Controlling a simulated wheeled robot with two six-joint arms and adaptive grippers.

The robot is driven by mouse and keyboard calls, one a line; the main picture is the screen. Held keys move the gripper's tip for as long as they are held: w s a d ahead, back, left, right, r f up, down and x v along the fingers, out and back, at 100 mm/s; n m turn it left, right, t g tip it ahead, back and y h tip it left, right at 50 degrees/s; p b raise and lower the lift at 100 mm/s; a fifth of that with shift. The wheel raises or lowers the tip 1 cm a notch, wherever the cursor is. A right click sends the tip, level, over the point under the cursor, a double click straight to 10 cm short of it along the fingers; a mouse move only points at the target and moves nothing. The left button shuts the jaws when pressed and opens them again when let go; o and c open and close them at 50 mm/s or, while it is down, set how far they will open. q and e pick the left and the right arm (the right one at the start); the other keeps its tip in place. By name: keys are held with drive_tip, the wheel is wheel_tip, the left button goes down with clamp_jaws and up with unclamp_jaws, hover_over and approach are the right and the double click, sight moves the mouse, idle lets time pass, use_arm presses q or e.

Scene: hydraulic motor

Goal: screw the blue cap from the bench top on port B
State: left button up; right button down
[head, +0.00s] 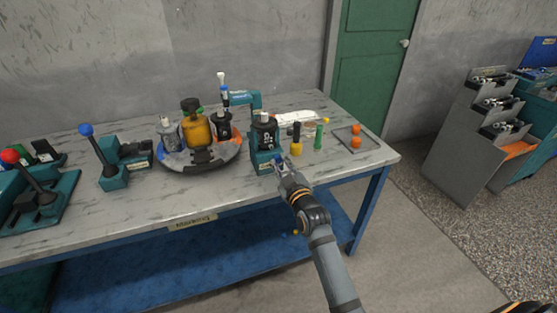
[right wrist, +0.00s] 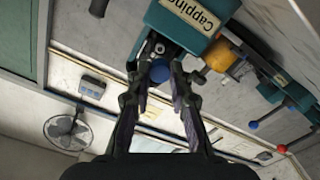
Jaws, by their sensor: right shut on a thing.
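My right gripper (head: 284,168) is at the front of the teal capping station (head: 258,164), whose "Capping" label shows in the right wrist view (right wrist: 192,12). It is shut on the blue cap (right wrist: 159,72), which sits between its fingertips. The cap is right at the station and the motor part there; I cannot tell whether it touches a port. A dark motor (head: 264,131) with pale lettering stands upright in the station. The port's letter cannot be read. My left gripper is not in view.
A round turntable (head: 212,166) with several units stands left of the station. Blue-knobbed (head: 86,130) and red-knobbed (head: 10,157) levers stand at left. The bench front centre is clear.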

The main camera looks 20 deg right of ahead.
drive_tip(key=w+b, duration=0.1)
drive_tip(key=w, duration=0.1)
drive_tip(key=shift+w+f, duration=0.1)
drive_tip(key=shift+w, duration=0.25)
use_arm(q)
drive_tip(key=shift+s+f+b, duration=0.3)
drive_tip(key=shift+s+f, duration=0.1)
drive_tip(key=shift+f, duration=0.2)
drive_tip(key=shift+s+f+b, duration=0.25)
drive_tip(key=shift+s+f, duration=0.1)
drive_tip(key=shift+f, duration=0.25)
use_arm(e)
drive_tip(key=shift+w, duration=1.2)
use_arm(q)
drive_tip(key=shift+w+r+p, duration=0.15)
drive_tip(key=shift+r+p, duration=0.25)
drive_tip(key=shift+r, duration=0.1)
use_arm(e)
drive_tip(key=shift+w, duration=0.3)
